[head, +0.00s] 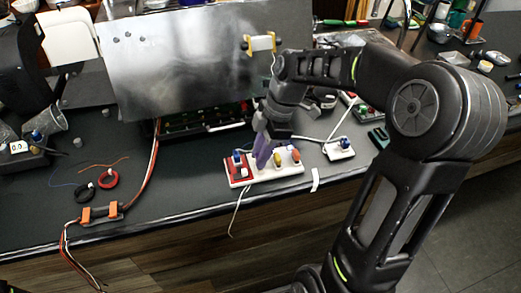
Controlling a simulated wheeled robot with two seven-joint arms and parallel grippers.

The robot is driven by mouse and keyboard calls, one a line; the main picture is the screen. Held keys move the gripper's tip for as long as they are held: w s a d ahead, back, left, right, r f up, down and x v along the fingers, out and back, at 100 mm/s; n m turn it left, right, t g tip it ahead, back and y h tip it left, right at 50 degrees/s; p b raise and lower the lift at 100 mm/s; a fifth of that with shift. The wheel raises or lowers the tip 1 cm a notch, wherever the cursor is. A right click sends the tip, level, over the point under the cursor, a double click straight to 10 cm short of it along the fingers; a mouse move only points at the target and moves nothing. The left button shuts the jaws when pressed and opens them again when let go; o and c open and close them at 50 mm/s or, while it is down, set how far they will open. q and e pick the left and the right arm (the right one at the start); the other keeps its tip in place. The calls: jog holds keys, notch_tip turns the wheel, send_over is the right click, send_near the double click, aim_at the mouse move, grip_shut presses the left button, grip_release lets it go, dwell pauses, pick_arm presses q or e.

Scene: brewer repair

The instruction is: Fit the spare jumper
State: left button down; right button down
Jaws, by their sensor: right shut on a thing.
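A small terminal board (240,180) with a red left part and a white right part lies near the front edge of the bench. It carries a blue post (237,157), a yellow post (278,158) and an orange post (295,154). My right gripper (262,153) reaches down from the upper right, with its purple tip just above or among these posts. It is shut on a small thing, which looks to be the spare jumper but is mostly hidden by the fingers. I cannot tell whether it touches the posts.
A large metal panel (190,60) rises behind. The bench's front edge is close.

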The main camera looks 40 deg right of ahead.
jog(key=shift+f+b, duration=0.65)
jog(key=shift+b, duration=0.5)
dwell(2.4)
jog(key=c, duration=1.1)
grip_release()
jog(key=shift+r, duration=0.15)
jog(key=v, duration=0.7)
jog(key=shift+d+r+b, duration=0.15)
jog(key=shift+r+b, duration=0.1)
jog(key=shift+b, duration=0.1)
